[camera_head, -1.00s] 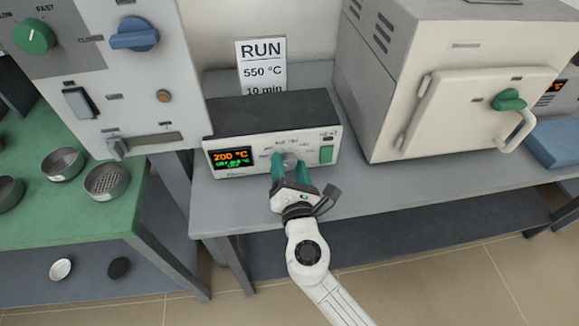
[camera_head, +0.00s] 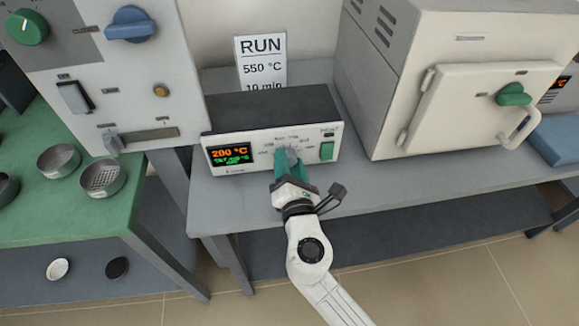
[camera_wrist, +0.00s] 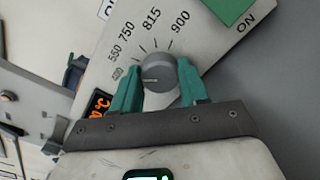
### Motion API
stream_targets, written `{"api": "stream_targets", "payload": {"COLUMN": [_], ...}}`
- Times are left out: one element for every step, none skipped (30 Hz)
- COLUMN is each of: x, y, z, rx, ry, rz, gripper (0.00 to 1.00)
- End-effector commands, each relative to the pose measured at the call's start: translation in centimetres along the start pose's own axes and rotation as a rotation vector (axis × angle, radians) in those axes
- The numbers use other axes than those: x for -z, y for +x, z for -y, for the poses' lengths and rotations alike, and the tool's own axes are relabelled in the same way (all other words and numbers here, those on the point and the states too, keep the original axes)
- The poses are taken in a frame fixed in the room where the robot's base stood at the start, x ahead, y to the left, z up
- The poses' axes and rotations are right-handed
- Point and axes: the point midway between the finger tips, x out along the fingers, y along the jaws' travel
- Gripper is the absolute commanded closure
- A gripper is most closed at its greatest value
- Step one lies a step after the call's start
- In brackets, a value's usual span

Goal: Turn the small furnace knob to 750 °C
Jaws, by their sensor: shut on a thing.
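The furnace knob (camera_wrist: 158,75) is a small grey dial on the white front panel of the controller box (camera_head: 265,106). In the wrist view the dial marks around it read 550, 750, 815 and 900, plus a smaller unclear one. The light line on the knob points toward the low end of the scale, near that smaller mark. My gripper (camera_head: 289,160) has its two green fingers shut on the knob, one on each side; it also shows in the wrist view (camera_wrist: 158,86). The display (camera_head: 230,155) reads 200 °C in orange, with blurred green text below.
A sign (camera_head: 262,62) behind the box reads RUN, 550 °C, 10 min. A green HEAT switch (camera_head: 326,151) sits right of the knob. A cream furnace (camera_head: 455,90) stands to the right, a grey machine (camera_head: 115,70) to the left. The bench front is clear.

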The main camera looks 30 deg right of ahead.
Motion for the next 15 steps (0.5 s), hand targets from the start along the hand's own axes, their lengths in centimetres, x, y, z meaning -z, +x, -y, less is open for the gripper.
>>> {"api": "stream_targets", "payload": {"x": [0.27,0.31,0.33,0.33,0.33,0.33,0.33,0.31,0.31,0.32,0.34,0.32,0.31,0.32,0.31], "y": [-0.02,-0.02,-0.03,-0.03,-0.03,-0.02,-0.01,-0.01,-0.01,-0.01,-0.01,-0.01,-0.01,0.0,0.0], "z": [0.29,0.33,0.34,0.35,0.36,0.4,0.42,0.4,0.42,0.42,0.43,0.41,0.42,0.44,0.44], "rx": [-0.001,0.0,0.0,0.0,0.0,0.0,0.0,0.0,0.0,0.0,0.0,0.0,0.0,0.0,0.0], "ry": [0.038,0.065,0.1,0.129,0.157,0.195,0.224,0.252,0.291,0.319,0.348,0.386,0.414,0.442,0.478], "rz": [0.002,0.001,0.001,0.002,0.002,0.002,0.002,0.002,0.002,0.002,0.002,0.002,0.002,0.002,0.002], "gripper": [0.87,0.87,0.87,0.87,0.87,0.87,0.87,0.87,0.87,0.87,0.87,0.87,0.87,0.87,0.87]}}
